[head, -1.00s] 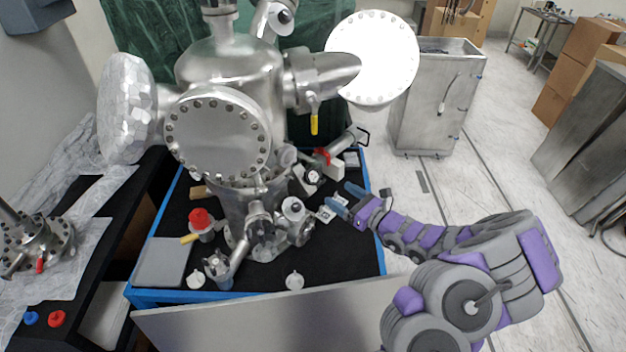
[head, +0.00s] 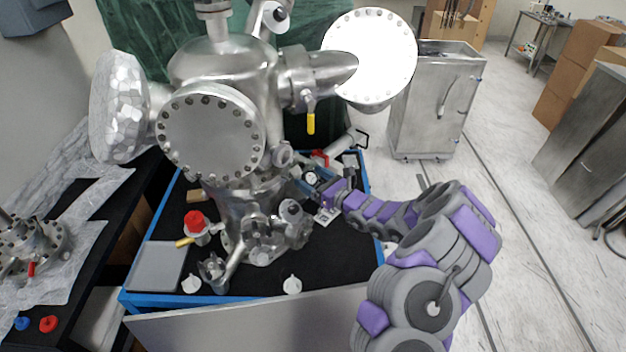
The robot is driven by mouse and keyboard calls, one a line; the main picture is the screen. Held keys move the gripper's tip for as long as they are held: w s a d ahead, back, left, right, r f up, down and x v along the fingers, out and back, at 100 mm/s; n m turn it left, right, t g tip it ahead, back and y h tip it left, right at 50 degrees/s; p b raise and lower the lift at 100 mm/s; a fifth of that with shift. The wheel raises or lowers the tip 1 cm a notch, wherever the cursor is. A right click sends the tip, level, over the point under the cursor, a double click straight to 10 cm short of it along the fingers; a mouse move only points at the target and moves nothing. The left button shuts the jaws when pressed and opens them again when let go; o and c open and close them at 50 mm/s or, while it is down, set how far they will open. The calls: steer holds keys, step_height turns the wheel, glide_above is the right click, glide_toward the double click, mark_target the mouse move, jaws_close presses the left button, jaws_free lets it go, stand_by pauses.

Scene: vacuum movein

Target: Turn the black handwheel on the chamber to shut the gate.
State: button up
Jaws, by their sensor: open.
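The large metal chamber (head: 228,135) stands on the blue-edged cart. A black ring-like part (head: 361,140) shows at the end of a metal tube behind my arm, and a small round dark-and-white fitting (head: 311,178) sits at the chamber's right side. I cannot tell for sure which is the handwheel. My gripper (head: 308,183) is open, beside the small fitting at the chamber's lower right. Its bluish fingertips are small and partly lost among the fittings, so I cannot tell whether they touch anything.
The cart's black top (head: 325,262) holds a red-topped fitting (head: 195,221), a grey plate (head: 158,267) and small white caps. A yellow handle (head: 310,123) hangs above my gripper. A metal cabinet (head: 435,105) stands behind right. The floor (head: 515,220) at right is open.

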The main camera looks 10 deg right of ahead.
steer(key=shift+a, duration=0.4)
steer(key=shift+c, duration=0.6)
steer(key=shift+a, duration=0.2)
steer(key=c, duration=0.3)
steer(key=shift+d, duration=0.25)
steer(key=c, duration=0.5)
steer(key=shift+a, duration=0.1)
steer(key=shift+c, duration=0.2)
steer(key=shift+m+h, duration=0.4)
steer(key=shift+m, duration=0.2)
steer(key=o, duration=1)
steer(key=shift+d+t, duration=0.2)
steer(key=shift+t, duration=0.1)
steer(key=shift+c, duration=0.2)
steer(key=shift+s, duration=0.15)
steer(key=p+v, duration=0.4)
steer(key=v, duration=1.3)
